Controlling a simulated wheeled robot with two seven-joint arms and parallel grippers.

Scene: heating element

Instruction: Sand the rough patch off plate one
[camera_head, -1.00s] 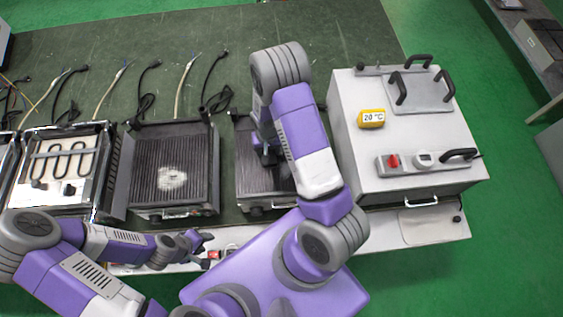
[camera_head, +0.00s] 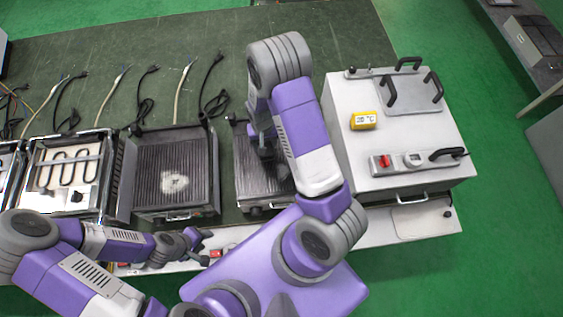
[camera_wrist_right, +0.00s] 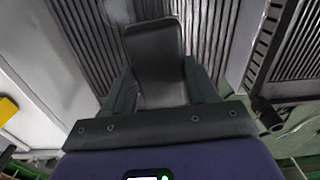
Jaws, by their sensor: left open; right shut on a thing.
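A ribbed dark plate (camera_head: 174,150) with a pale rough patch (camera_head: 174,183) sits mid-table in the head view. A second ribbed plate (camera_head: 250,180) lies to its right, partly covered by my right arm. My right gripper (camera_wrist_right: 160,92) is shut on a dark block (camera_wrist_right: 155,55), held over this second plate; I cannot tell whether they touch. A pale patch (camera_wrist_right: 118,11) shows on the ribs beyond the block in the right wrist view. My left gripper (camera_head: 203,244) is open near the table's front edge, in front of the first plate. Which plate is plate one is not legible.
A white box (camera_head: 400,170) with black handles and a yellow temperature display (camera_head: 363,120) stands close on the right. A unit with an exposed heating coil (camera_head: 68,165) stands on the left. Cables (camera_head: 145,105) lie behind the units. The back of the green table is clear.

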